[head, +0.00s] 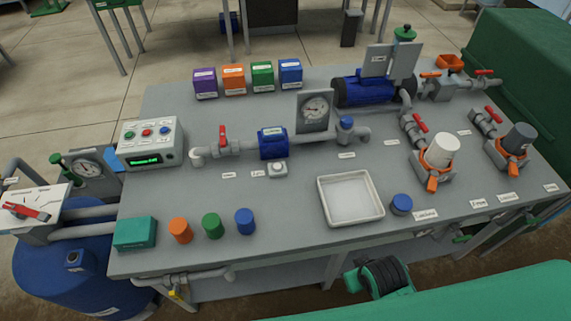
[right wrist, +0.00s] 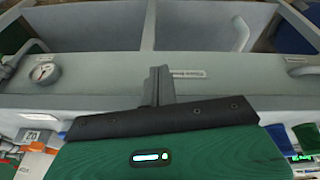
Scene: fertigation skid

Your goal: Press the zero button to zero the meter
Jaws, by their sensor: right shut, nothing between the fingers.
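The blue meter (head: 273,143) sits in the grey pipe run near the middle of the skid table, with a small lit display on top. A small grey box with a pale round button (head: 278,168) stands just in front of it; I take this as the zero button, but its label is too small to read. My right gripper (right wrist: 158,80) shows only in the right wrist view, shut and empty, in front of a grey panel. The meter and button cannot be made out in that view. My left gripper is in neither view.
A control box (head: 150,142) with coloured buttons and a green display stands at the table's left. A gauge plate (head: 315,110) rises behind the meter. A red-handled valve (head: 222,135) is left of it. A white tray (head: 350,200) lies front right. Several coloured caps stand along the front.

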